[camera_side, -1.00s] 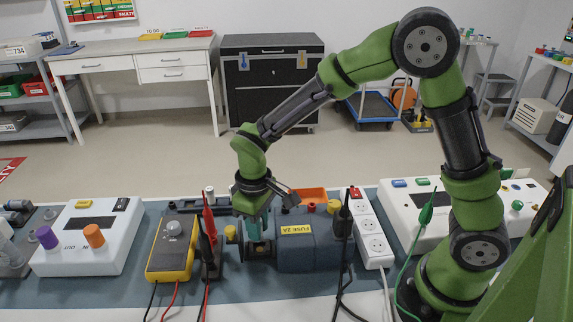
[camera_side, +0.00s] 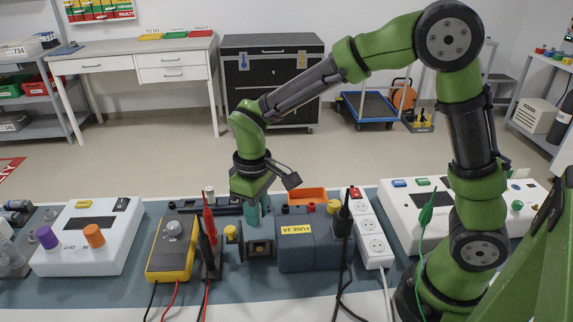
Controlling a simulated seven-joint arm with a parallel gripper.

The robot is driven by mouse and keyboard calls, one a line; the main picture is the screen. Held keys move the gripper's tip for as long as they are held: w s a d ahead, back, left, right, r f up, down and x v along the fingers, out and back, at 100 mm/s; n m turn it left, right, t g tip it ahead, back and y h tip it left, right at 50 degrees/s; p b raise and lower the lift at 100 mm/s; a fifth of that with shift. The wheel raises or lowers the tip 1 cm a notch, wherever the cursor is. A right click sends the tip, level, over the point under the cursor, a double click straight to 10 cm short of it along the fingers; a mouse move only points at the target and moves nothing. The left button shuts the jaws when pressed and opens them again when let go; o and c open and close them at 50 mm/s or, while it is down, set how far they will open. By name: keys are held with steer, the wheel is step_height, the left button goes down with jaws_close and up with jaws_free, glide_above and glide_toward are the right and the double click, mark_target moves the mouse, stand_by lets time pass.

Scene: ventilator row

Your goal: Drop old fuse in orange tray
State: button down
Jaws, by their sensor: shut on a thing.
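My gripper (camera_side: 252,222) is shut just above the dark open holder (camera_side: 259,250) at the left end of the blue-grey unit (camera_side: 310,254) labelled "FUSE 2A". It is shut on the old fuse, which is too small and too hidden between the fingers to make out. The orange tray (camera_side: 307,193) lies behind the unit, to the right of my gripper. Only its upper part shows over the unit.
A yellow multimeter (camera_side: 171,250) and upright red and black probes (camera_side: 208,240) stand close on the left. A white socket strip (camera_side: 373,240) and a black probe (camera_side: 342,220) stand right of the unit. Yellow knobs flank the holder and unit.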

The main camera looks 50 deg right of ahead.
step_height(320, 180, up, 3)
steer(key=shift+r, duration=0.2)
steer(key=d, duration=2.2)
steer(key=shift+w+a+f, duration=0.1)
steer(key=shift+w+f, duration=0.05)
steer(key=shift+f, duration=1.75)
steer(key=shift+w+a+f, duration=0.1)
steer(key=shift+w+f, duration=0.1)
steer(key=shift+f, duration=1.65)
steer(key=shift+w+f, duration=0.15)
steer(key=shift+f, duration=1.75)
steer(key=c, duration=0.9)
jaws_free()
step_height(320, 180, up, 17)
